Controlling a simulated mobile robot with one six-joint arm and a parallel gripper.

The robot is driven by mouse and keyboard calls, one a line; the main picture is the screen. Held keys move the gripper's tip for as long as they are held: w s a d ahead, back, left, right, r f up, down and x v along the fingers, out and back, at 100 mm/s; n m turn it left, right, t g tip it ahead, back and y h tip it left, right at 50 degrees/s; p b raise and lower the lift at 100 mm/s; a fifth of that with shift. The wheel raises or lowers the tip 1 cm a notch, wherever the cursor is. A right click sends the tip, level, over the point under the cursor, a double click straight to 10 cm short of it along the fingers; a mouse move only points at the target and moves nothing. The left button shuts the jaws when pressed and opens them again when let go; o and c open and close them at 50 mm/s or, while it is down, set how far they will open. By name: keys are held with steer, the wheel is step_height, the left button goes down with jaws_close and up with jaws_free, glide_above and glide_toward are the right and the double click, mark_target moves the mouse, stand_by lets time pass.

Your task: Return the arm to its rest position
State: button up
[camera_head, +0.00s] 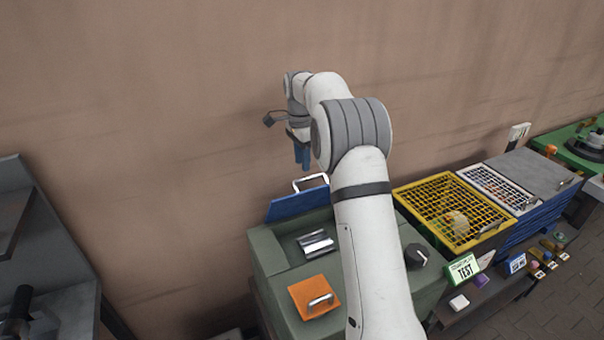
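My arm reaches up from the bottom of the head view and bends left at its elbow. My gripper (302,158) hangs at the arm's far end, pointing down, with blue fingers. It is above the blue lid with a white handle (300,204) at the back of the green machine, and looks apart from it. The fingers are small and partly overlapping, so I cannot tell if they are open or shut. I see nothing clearly held.
The green machine (268,262) has an orange plate with a handle (315,297) and a metal handle on top. A yellow mesh cover (420,190), a white mesh cover and a grey lid (535,172) stand to the right. A grey unit (70,310) is at left. Wall behind is bare.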

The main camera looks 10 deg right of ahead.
steer(key=shift+r, duration=0.9)
steer(key=shift+s+r, duration=0.15)
steer(key=shift+r, duration=0.1)
steer(key=s+r+n+t+b, duration=0.1)
steer(key=s+r+n, duration=0.25)
steer(key=s, duration=0.65)
steer(key=s+r+n+t+b, duration=0.1)
steer(key=s+r+n, duration=0.3)
steer(key=s, duration=0.6)
steer(key=s+f+n+t+b, duration=0.1)
steer(key=s+f+n, duration=0.3)
steer(key=s, duration=0.6)
steer(key=s+f+n+t+b, duration=0.1)
steer(key=s+f+n, duration=0.3)
steer(key=s, duration=0.5)
steer(key=shift+s+a+f, duration=0.4)
steer(key=shift+a+f, duration=0.05)
steer(key=shift+f, duration=0.2)
